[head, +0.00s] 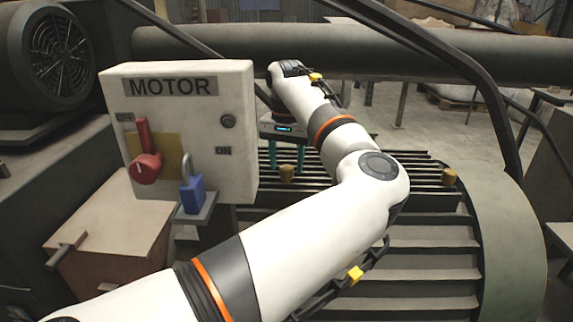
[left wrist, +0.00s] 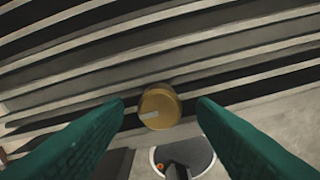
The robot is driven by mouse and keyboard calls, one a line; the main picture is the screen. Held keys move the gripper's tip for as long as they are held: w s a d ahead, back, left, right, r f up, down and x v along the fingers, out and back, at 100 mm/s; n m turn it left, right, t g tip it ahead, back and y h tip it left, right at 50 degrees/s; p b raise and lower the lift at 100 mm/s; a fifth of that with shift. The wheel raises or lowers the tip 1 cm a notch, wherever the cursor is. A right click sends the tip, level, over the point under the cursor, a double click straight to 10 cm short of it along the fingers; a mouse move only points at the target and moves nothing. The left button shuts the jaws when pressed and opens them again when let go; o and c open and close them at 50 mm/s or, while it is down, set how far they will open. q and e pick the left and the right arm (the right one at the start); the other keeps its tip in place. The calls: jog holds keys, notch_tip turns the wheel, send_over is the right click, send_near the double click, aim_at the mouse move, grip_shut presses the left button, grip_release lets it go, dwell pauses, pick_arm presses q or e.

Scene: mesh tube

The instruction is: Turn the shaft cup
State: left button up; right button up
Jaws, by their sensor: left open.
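A small brass cup (head: 287,172) sits on the slatted grille below my left gripper (head: 286,158). In the left wrist view the cup (left wrist: 158,108) is round, with a pale mark on its left side. My left gripper's two green fingers (left wrist: 161,102) are open, one to each side of the cup, with a gap on both sides. I cannot tell how far the fingertips are above it. A second brass cup (head: 449,176) stands at the right end of the grille. Which one is called the shaft cup is not marked. My right gripper is not in view.
A white motor box (head: 235,90) with a red switch (head: 147,165) and blue padlock (head: 192,193) stands left of the gripper. A thick dark pipe (head: 430,60) runs behind. A dark diagonal bar (head: 480,75) is at the right. My left arm hides part of the grille.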

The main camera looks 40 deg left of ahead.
pick_arm(q)
jog(key=shift+f, duration=0.45)
jog(key=shift+c, duration=0.5)
jog(key=c, duration=0.9)
jog(key=shift+r+m, duration=0.1)
jog(key=shift+m, duration=0.2)
